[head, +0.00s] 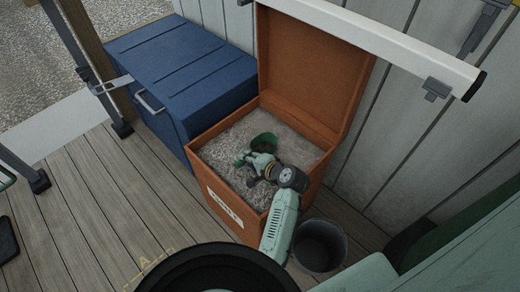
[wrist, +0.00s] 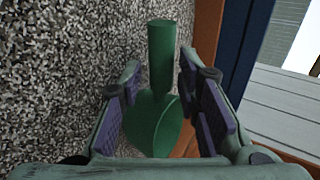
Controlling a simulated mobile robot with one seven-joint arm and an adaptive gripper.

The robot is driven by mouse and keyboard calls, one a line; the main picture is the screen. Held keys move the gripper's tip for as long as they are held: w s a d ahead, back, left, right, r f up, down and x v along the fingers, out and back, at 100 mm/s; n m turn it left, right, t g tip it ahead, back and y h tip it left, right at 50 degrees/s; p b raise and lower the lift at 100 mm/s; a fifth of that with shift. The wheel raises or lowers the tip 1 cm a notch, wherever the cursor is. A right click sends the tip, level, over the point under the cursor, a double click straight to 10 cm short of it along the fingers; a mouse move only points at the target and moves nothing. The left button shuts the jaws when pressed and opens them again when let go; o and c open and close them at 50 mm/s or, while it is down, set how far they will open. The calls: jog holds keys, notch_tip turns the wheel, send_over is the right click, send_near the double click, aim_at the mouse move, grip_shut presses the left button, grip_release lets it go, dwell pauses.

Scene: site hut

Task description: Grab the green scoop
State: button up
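The green scoop (head: 265,138) lies on grey grit inside an open orange-brown bin (head: 228,207). In the wrist view the scoop's handle (wrist: 161,58) points away from my gripper, and its rounded bowl (wrist: 152,125) is nearer. My gripper (head: 253,170) is low in the bin beside the scoop. In the wrist view my gripper (wrist: 160,75) is open, with its purple-padded fingers on either side of the scoop and gaps visible. I cannot tell the height between the fingers and the scoop. My wrist partly hides the scoop in the head view.
The bin's raised lid (head: 310,75) stands behind the grit. A blue chest (head: 185,75) is next to the bin on the left. A dark bucket (head: 320,246) stands at the bin's front right. A pale rail (head: 390,45) crosses above. Plank floor (head: 110,200) is clear at left.

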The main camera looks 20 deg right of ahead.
jog(key=shift+x, duration=1.35)
jog(key=shift+c, duration=0.5)
grip_shut()
jog(key=shift+r, duration=0.1)
